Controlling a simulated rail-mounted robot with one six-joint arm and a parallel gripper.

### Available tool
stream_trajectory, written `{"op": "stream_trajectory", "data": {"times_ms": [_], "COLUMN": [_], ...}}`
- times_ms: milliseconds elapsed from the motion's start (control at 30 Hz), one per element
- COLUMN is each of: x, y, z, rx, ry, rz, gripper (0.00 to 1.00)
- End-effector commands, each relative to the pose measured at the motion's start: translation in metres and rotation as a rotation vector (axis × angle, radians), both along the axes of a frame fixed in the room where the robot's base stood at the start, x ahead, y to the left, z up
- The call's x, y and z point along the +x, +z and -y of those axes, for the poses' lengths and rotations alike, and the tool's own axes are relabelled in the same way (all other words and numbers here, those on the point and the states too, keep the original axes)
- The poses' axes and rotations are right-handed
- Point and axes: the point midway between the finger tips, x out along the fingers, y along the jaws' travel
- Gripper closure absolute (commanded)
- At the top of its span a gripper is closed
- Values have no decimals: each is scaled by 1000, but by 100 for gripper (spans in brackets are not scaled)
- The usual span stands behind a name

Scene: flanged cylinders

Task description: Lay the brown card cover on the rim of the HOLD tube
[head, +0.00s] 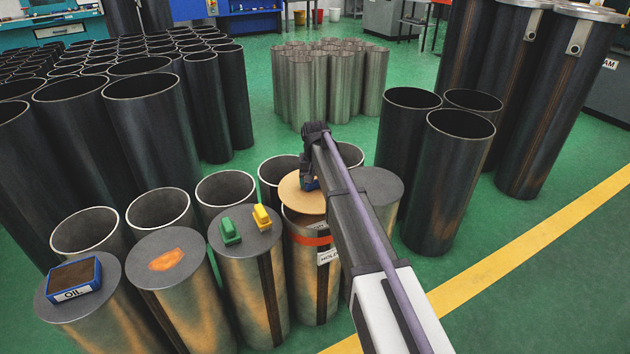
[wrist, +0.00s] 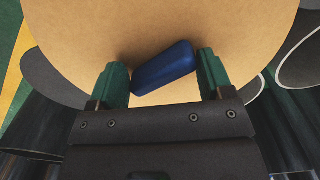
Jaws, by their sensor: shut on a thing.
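The brown card cover (head: 290,200) is a flat tan disc with a blue block handle (wrist: 165,67). My gripper (wrist: 166,72) is shut on the blue handle, with a green-padded finger at each end of it. The cover fills the upper part of the wrist view (wrist: 100,30). In the head view, it is over the HOLD tube (head: 308,275), a metal tube with an orange band and a HOLD label. Part of the tube's near rim shows below the cover's near edge. My arm hides the cover's right side, and I cannot tell whether cover and rim touch.
Left of the HOLD tube stand capped tubes: one with green and yellow blocks (head: 246,240), one with an orange patch (head: 166,262), one with a blue OIL box (head: 74,279). A grey-topped tube (head: 385,187) stands close right. Open tubes (head: 226,188) stand behind.

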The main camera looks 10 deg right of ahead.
Motion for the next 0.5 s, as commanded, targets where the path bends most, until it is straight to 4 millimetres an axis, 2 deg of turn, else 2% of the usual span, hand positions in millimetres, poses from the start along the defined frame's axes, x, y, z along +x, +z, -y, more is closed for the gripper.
{"op": "stream_trajectory", "data": {"times_ms": [367,500], "x": [0,0], "y": [-1,-8], "z": [1,0], "rx": [0,0], "ry": [-21,-21], "rz": [0,0], "gripper": [50,50]}}
